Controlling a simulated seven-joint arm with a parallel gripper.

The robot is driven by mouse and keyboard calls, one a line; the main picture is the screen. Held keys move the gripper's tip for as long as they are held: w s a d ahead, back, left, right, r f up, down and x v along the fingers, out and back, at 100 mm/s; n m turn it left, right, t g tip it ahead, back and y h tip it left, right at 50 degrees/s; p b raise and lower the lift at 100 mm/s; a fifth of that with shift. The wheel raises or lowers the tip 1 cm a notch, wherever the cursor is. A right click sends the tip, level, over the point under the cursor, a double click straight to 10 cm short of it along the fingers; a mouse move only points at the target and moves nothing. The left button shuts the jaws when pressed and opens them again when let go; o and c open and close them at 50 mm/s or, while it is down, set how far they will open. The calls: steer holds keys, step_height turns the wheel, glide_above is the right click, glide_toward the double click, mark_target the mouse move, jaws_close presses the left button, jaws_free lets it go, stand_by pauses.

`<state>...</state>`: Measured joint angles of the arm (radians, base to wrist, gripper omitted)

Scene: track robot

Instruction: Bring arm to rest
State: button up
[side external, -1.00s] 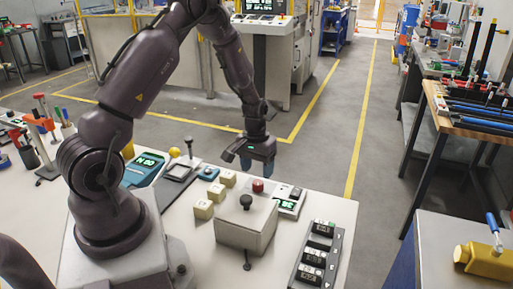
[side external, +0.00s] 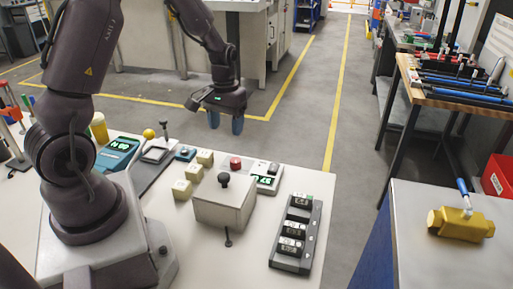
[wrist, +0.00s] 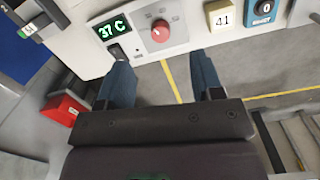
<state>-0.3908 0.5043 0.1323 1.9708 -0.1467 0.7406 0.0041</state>
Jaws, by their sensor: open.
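My gripper (side external: 225,122) hangs fingers down above the far edge of the white table (side external: 130,255) in the side view. Its two blue fingers are spread apart with nothing between them. In the wrist view the fingers (wrist: 161,72) are also apart and empty, with grey floor and a yellow line between them. My arm rises from its base at the left, arches over and comes down to the gripper. The fingertips look clear of everything.
Below the gripper stand a red knob (side external: 235,163), a green display reading 37 C (wrist: 112,27), cream blocks (side external: 205,158) and a grey box with a black joystick (side external: 222,205). A black switch panel (side external: 296,235) lies at the front right. Open floor lies beyond the table.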

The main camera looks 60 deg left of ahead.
steer(key=s+d+r+m+t, duration=0.3)
steer(key=s+d+r, duration=0.3)
steer(key=d+r, duration=0.2)
steer(key=s+d+r+m+t, duration=0.3)
steer(key=s+d+r, duration=0.3)
steer(key=d+r, duration=0.3)
step_height(320, 180, up, 3)
steer(key=shift+s+m+y, duration=0.3)
steer(key=shift+s+m, duration=0.05)
steer(key=shift+m, duration=0.15)
